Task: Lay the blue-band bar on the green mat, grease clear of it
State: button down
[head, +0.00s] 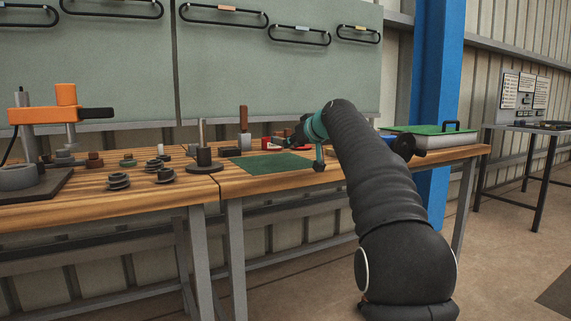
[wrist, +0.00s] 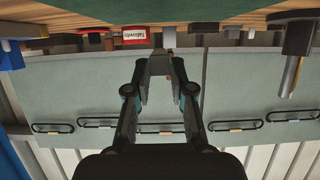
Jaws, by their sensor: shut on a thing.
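My gripper (wrist: 158,70) shows at the middle of the upside-down wrist view. It is shut on a plain grey piece (wrist: 158,66), likely the bar; no blue band is visible on it. A red box with a white label (wrist: 134,36), perhaps the grease, stands behind the mat, close to my gripper in the head view (head: 268,143).
A dark round base with an upright rod (head: 203,158) stands left of the mat. A brown-topped upright piece (head: 243,119) stands behind it. Several dark ringed parts (head: 118,181) and an orange press (head: 66,94) are further left. A green-topped case (head: 430,130) is at right.

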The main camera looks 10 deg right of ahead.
aim_at(286, 168)
jog(key=shift+w+a+f, duration=0.25)
jog(key=shift+a+f, duration=0.1)
jog(key=shift+a, duration=0.2)
jog(key=shift+w+a+f, duration=0.25)
jog(key=shift+a+f, duration=0.05)
jog(key=shift+a, duration=0.2)
jog(key=shift+f+b, duration=0.9)
jog(key=shift+f, duration=1.1)
jog(key=c, duration=1)
grip_release()
jog(key=shift+f, duration=0.1)
jog(key=b+v, duration=0.1)
jog(key=v, duration=1.1)
jog(key=shift+s+a, duration=0.1)
jog(key=shift+s, duration=0.05)
